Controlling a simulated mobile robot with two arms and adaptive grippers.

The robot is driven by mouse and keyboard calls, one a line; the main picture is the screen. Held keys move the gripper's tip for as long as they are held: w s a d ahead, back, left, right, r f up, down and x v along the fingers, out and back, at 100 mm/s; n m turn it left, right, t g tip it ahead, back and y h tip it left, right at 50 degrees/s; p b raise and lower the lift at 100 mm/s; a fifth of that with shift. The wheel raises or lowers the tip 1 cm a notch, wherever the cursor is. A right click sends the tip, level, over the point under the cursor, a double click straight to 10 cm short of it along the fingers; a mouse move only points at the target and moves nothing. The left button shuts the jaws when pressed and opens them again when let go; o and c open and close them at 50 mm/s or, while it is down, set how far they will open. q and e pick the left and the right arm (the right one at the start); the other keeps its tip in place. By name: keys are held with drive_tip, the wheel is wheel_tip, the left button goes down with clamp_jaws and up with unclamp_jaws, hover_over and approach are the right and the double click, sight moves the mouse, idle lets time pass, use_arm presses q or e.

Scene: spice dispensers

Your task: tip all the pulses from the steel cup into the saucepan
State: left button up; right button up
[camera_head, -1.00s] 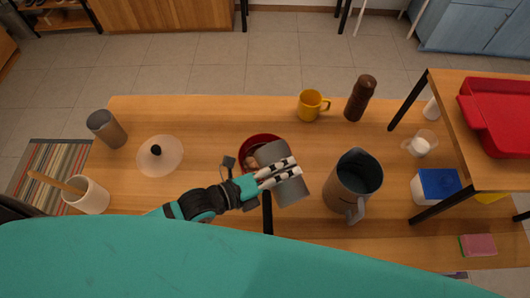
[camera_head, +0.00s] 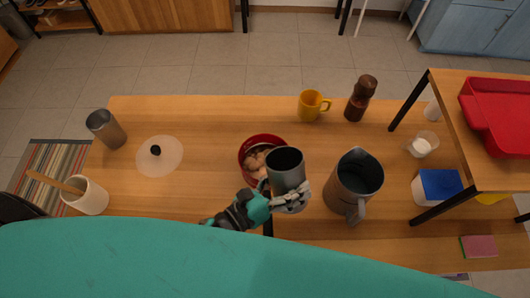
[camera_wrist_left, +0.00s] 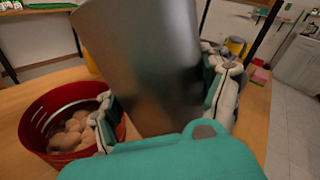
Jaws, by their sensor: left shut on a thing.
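The steel cup (camera_head: 287,171) is grey and stands nearly upright in my left gripper (camera_head: 288,195), its dark mouth showing in the head view. It fills the middle of the left wrist view (camera_wrist_left: 150,65). I see no pulses in its mouth, but its bottom is too dark to tell. My left gripper, also in the left wrist view (camera_wrist_left: 163,100), is shut around the cup. The red saucepan (camera_head: 262,138) is on the table just left of the cup, with several pale brown lumps (camera_head: 256,163) inside. Its red wall shows in the left wrist view (camera_wrist_left: 35,128). My right gripper is not in view.
A large grey pitcher (camera_head: 354,185) stands close to the cup's right. A yellow mug (camera_head: 312,104) and brown grinder (camera_head: 361,98) are behind. A glass lid (camera_head: 160,157), grey tumbler (camera_head: 105,129) and white crock (camera_head: 89,198) are left. A raised shelf (camera_head: 455,120) blocks the right side.

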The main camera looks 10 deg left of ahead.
sight(291, 181)
use_arm(q)
drive_tip(key=m+b, duration=0.1)
drive_tip(key=s+f+m+b, duration=0.1)
drive_tip(key=b, duration=0.1)
drive_tip(key=shift+d+t, duration=0.4)
drive_tip(key=shift+s+d+r+m+b, duration=0.1)
drive_tip(key=shift+r+m+b, duration=0.2)
drive_tip(key=shift+r+m, duration=0.6)
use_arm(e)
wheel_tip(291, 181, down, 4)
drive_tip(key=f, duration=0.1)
use_arm(q)
drive_tip(key=shift+m, duration=0.3)
wheel_tip(291, 181, up, 5)
drive_tip(key=p, duration=0.5)
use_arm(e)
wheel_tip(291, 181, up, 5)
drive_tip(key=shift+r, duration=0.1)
use_arm(q)
drive_tip(key=shift+f, duration=0.1)
